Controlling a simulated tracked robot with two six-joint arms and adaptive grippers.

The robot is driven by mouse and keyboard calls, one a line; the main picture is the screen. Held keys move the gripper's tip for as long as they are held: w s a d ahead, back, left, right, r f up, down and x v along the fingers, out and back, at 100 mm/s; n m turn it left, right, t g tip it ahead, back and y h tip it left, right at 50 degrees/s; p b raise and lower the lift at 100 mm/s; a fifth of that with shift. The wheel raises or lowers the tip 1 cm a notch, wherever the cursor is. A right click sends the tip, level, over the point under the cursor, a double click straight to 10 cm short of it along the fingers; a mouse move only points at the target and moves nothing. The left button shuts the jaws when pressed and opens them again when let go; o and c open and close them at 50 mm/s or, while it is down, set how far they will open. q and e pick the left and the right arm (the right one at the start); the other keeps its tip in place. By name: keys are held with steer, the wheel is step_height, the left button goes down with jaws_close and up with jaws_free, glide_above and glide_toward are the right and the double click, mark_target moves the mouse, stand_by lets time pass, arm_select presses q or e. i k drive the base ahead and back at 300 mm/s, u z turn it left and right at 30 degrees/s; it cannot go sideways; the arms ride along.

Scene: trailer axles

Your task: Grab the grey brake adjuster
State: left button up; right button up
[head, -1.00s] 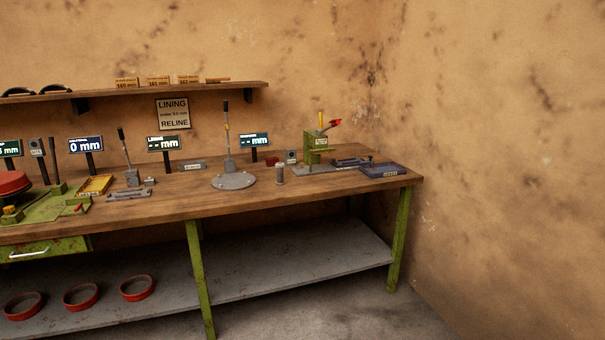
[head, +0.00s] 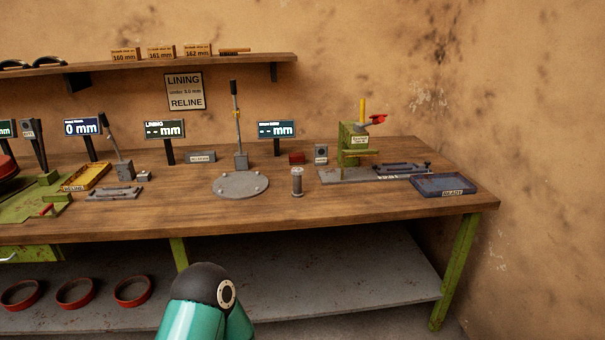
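A small upright grey cylinder (head: 297,182) with wider ends stands on the workbench, right of the round grey plate (head: 240,185). It may be the grey brake adjuster, but no label confirms this. Nothing touches it. A flat grey fixture (head: 114,193) lies on the bench further left, and another grey fixture (head: 402,169) lies by the green press. Neither of my grippers is in view; only a teal and black link of my arm shows at the bottom, in front of the lower shelf.
The wooden bench (head: 340,212) has a clear front strip. A green press (head: 354,143) and a blue READY tray (head: 443,185) stand at the right. An upright lever (head: 237,125) rises behind the round plate. Red rings (head: 132,291) lie on the lower shelf (head: 345,265).

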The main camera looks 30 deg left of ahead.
mark_target(297, 193)
steer(key=u, duration=0.6)
steer(key=i, duration=1.25)
steer(key=u, duration=0.9)
steer(key=k, duration=0.85)
steer(key=u, duration=0.15)
steer(key=i, duration=0.9)
steer(key=z, duration=0.1)
